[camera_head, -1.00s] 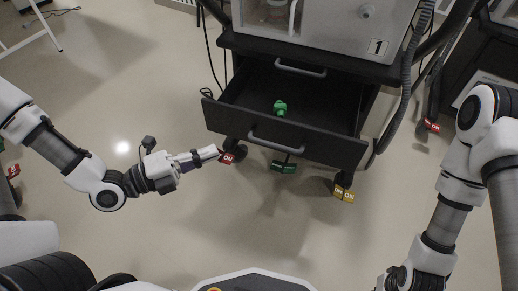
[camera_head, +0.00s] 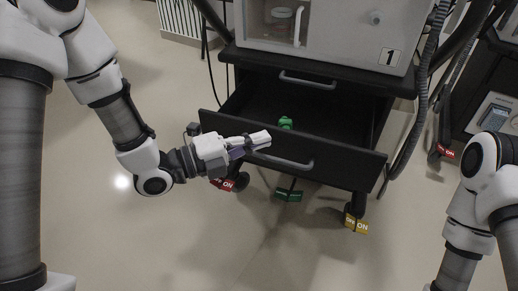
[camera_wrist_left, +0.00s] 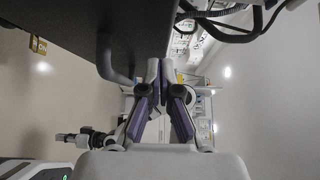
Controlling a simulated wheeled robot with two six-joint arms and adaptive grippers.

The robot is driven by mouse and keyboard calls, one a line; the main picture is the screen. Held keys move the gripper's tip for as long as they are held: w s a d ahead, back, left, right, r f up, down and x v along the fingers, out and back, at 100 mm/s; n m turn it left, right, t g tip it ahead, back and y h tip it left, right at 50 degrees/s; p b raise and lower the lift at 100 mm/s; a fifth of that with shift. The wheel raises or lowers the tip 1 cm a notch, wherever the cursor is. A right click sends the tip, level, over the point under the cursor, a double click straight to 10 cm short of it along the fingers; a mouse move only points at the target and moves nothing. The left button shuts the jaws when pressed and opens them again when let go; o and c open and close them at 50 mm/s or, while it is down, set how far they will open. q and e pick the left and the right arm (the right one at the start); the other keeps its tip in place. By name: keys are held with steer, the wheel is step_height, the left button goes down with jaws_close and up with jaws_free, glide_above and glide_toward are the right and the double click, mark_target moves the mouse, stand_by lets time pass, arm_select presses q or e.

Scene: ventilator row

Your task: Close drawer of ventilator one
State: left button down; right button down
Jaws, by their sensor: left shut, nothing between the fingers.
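Ventilator one (camera_head: 335,45) is the grey unit with a "1" label on a black cart. Its lower black drawer (camera_head: 340,165) is pulled out, with a green object (camera_head: 286,123) inside. The drawer's grey bar handle (camera_head: 292,164) is on its front. My left gripper (camera_head: 262,139) is shut and empty, in front of the left part of the drawer front and overlapping it in the head view. In the left wrist view, the fingers (camera_wrist_left: 160,75) are close beside the handle (camera_wrist_left: 108,62); contact cannot be told. The right gripper is out of view.
Red (camera_head: 223,185), green (camera_head: 289,195) and yellow (camera_head: 356,223) caster tags sit low at the cart. A hose (camera_head: 413,130) hangs on its right side. Another machine (camera_head: 495,115) stands at the right. The floor in front is clear.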

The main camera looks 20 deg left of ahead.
arm_select(q)
steer(key=shift+w+r, duration=0.1)
steer(key=shift+w, duration=0.35)
